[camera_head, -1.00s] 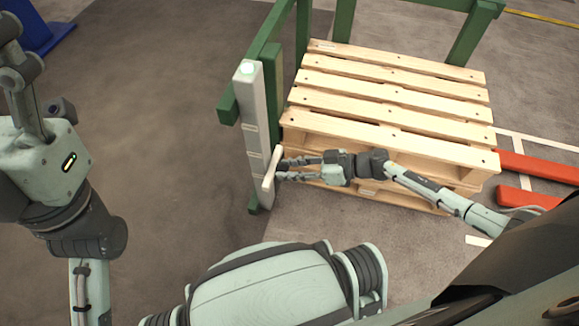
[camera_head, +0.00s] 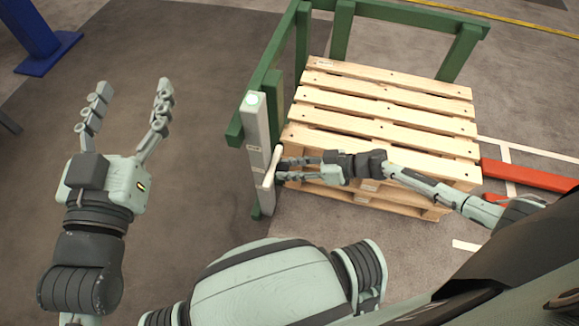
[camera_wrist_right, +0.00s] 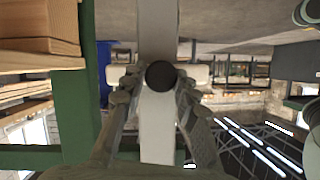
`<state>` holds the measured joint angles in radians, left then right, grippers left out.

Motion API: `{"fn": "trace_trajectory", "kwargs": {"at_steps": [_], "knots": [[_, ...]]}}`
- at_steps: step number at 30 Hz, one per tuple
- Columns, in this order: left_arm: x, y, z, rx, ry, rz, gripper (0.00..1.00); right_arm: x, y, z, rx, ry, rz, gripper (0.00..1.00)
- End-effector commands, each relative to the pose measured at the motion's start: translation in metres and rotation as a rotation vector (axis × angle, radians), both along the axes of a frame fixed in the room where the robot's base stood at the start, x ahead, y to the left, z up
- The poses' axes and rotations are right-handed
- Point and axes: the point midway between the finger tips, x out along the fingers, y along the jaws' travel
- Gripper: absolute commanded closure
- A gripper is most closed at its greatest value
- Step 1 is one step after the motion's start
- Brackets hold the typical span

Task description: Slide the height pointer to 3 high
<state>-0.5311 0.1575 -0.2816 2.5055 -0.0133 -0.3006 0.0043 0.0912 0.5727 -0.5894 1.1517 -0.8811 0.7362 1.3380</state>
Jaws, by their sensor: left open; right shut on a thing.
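The height pointer is a cream bar (camera_head: 272,166) on the front of a pale grey post (camera_head: 256,122). It sits a little below the middle of the post, with its upper end near a pale mark on the post. In the right wrist view the cream bar (camera_wrist_right: 198,74) lies across the post, with a round black knob (camera_wrist_right: 160,75) at its centre. My right gripper (camera_head: 281,169) is shut on the knob, one finger on each side. My left gripper (camera_head: 134,88) is open and empty over bare floor. I cannot read the marks on the post.
Stacked wooden pallets (camera_head: 385,110) stand right of the post, inside a green frame (camera_head: 268,55). My right arm reaches across their near side. Red bars (camera_head: 528,175) lie at the right. A blue stand (camera_head: 45,52) is at the far left. The floor left of the post is clear.

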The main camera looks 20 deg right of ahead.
Motion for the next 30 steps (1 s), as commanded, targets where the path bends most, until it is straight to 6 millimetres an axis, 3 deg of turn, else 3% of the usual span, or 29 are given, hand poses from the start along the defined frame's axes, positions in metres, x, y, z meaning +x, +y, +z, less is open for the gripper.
{"fn": "trace_trajectory", "kwargs": {"at_steps": [7, 8, 13, 23, 30], "knots": [[0.000, 0.000, -0.001, 0.000, 0.001, 0.000, 0.34, 0.000, 0.000, 0.000, -0.001, 0.001, 0.000, 1.00], [0.000, 0.000, -0.001, 0.000, 0.001, 0.000, 0.34, 0.000, 0.000, -0.001, -0.001, 0.001, 0.000, 0.69], [0.000, 0.000, 0.000, 0.000, 0.000, 0.000, 0.34, 0.000, 0.000, -0.001, -0.001, 0.001, 0.000, 0.49], [0.000, 0.000, -0.001, 0.000, 0.000, 0.000, 0.34, -0.001, -0.003, 0.000, -0.001, 0.000, -0.001, 0.49], [0.000, 0.000, 0.000, 0.000, 0.000, 0.000, 0.34, -0.018, -0.033, 0.013, -0.005, 0.002, -0.001, 0.49]]}}
